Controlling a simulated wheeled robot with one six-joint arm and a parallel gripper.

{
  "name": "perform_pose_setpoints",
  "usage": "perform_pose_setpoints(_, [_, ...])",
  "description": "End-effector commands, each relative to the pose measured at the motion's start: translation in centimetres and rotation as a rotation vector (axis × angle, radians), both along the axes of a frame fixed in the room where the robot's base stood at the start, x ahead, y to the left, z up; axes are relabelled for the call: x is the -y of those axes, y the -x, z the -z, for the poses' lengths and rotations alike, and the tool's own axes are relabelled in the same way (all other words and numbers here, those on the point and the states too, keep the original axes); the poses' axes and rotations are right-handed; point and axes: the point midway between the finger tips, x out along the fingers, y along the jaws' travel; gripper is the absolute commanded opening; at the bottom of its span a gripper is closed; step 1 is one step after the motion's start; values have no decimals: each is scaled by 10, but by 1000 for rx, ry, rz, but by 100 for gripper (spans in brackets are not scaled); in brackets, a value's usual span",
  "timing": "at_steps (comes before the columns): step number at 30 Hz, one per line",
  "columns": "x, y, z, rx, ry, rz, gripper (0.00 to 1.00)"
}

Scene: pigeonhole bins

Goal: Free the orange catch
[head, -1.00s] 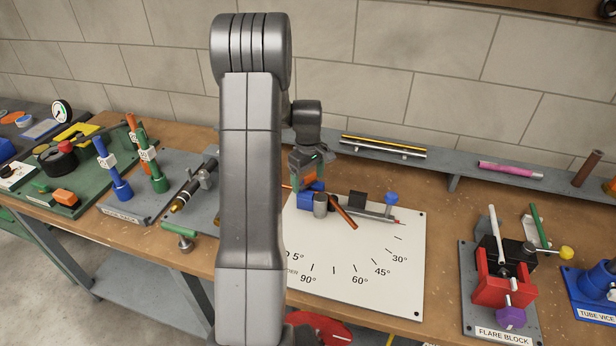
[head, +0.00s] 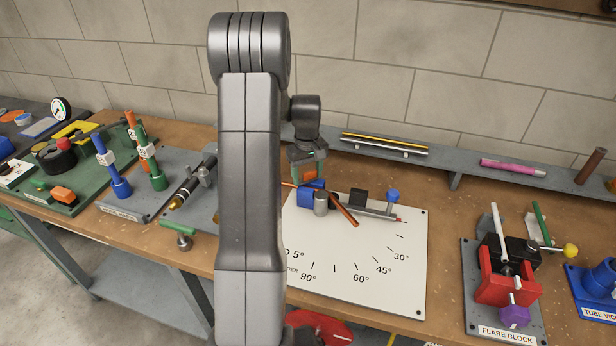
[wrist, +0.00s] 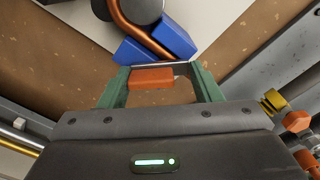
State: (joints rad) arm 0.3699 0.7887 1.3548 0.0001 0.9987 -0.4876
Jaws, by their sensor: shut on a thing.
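My gripper (head: 308,172) is at the left back of the white angle plate (head: 375,270), right behind the blue bender block (head: 311,199). In the wrist view its two green fingers (wrist: 160,82) stand either side of the small orange catch (wrist: 152,79), and the gripper is shut on it. The catch also shows in the head view (head: 310,174), partly covered by the fingers. The copper tube (head: 343,209) runs past the grey round post (head: 321,204) and the blue block. In the wrist view the blue block (wrist: 178,38) lies just beyond the fingertips.
A grey bar with a blue knob (head: 393,195) lies right of the post. A raised shelf (head: 450,167) with tubes runs behind. The flare block (head: 503,285) stands at the right, the blue and green posts (head: 120,188) at the left. The plate's front is clear.

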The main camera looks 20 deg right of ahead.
Motion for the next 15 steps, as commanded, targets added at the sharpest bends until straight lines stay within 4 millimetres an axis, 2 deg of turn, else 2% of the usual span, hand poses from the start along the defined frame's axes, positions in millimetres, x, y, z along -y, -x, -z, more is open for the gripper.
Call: perform_pose_setpoints(15, [1,-10,0,1,1,477,35])
